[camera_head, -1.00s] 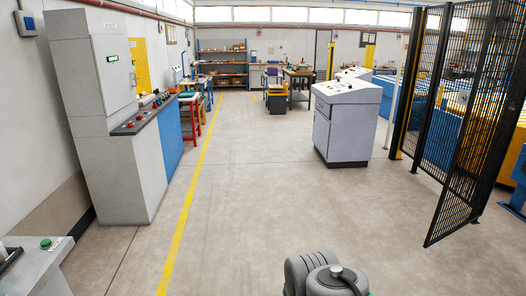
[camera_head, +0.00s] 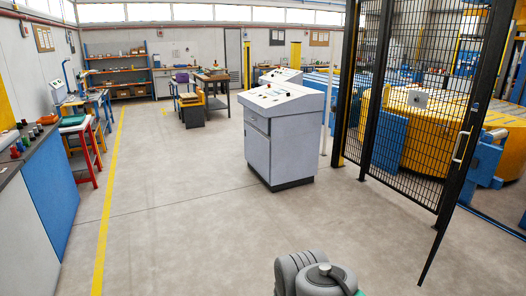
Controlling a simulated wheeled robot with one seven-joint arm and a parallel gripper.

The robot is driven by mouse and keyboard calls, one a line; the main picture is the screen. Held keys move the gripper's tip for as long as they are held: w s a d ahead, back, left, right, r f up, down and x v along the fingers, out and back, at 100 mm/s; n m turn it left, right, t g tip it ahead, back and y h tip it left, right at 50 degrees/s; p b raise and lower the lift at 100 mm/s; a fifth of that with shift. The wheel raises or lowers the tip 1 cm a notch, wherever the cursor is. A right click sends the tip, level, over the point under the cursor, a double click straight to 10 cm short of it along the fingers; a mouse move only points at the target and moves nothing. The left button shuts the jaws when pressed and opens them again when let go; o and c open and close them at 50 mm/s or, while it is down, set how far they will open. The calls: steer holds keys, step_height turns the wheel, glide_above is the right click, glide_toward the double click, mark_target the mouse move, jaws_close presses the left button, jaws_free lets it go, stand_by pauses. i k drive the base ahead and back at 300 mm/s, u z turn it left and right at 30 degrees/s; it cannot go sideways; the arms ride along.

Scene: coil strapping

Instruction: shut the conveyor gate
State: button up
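The conveyor gate (camera_head: 472,125) is a black-framed mesh panel at the right of the head view. It stands swung out from the fence line and shows almost edge-on, with its lower corner reaching toward me. A pale upright handle (camera_head: 460,147) shows on it. To its left is a black mesh fence panel (camera_head: 400,145) between dark posts. My gripper is not in view; only a grey rounded part of my arm shows at the bottom centre, well apart from the gate.
A grey control console (camera_head: 285,140) stands left of the fence. Blue and yellow conveyor machinery (camera_head: 430,130) lies behind the mesh. A blue-fronted cabinet (camera_head: 50,205) is at the left edge. The floor between is clear, with a yellow line (camera_head: 108,200) at left.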

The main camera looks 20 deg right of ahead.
mark_target(510, 5)
steer(key=z, duration=0.85)
steer(key=i, duration=1.6)
steer(key=z, duration=1.4)
steer(key=i, duration=1.65)
steer(key=u, duration=2.3)
